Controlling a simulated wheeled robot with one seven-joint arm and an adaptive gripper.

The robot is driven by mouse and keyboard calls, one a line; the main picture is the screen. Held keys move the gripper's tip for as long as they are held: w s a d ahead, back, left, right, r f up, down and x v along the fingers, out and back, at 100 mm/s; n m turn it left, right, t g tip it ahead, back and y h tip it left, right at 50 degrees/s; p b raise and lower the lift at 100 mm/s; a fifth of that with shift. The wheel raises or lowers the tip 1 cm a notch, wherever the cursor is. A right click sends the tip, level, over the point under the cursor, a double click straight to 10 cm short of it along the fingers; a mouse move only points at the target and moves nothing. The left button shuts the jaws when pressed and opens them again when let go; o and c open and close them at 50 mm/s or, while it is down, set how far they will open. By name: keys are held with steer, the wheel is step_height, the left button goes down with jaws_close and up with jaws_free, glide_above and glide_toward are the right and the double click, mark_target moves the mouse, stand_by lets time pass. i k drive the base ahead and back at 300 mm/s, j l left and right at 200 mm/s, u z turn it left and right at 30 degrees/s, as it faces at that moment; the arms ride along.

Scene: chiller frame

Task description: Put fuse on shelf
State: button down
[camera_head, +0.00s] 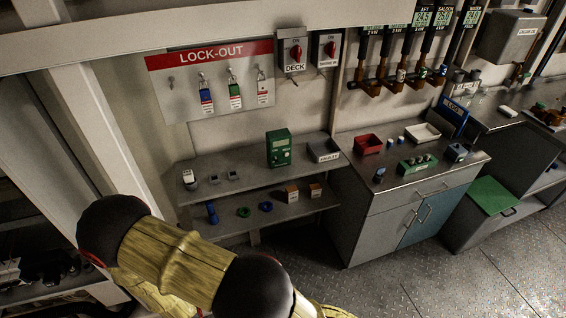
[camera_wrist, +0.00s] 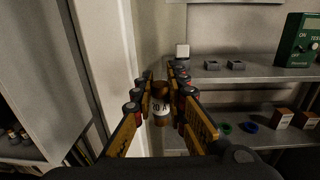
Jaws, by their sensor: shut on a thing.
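In the wrist view, my gripper (camera_wrist: 162,84) is shut on a fuse (camera_wrist: 161,108), a small cylinder with brown ends and a white band with a dark rating mark. It is held upright between the fingers, in front of the shelf unit. The grey upper shelf (camera_wrist: 245,75) is beyond and to the right of the fingers, with the lower shelf (camera_wrist: 240,113) beneath it. In the head view, the upper shelf (camera_head: 253,176) and lower shelf (camera_head: 292,209) stand against the wall. My gripper and the fuse are not visible there.
The upper shelf holds a white-topped item (camera_head: 189,179), small grey holders (camera_head: 217,177), a green tester (camera_head: 279,148) and a grey tray (camera_head: 323,150). The lower shelf holds rings (camera_head: 244,212) and small boxes (camera_head: 291,194). A white post (camera_wrist: 103,60) stands close left of my gripper.

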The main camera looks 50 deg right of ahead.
mark_target(256, 167)
steer(key=j+z, duration=0.1)
steer(key=z, duration=0.3)
steer(key=i+j+z, duration=0.1)
steer(key=z, duration=0.3)
steer(key=j+z, duration=0.1)
steer(key=z, duration=0.35)
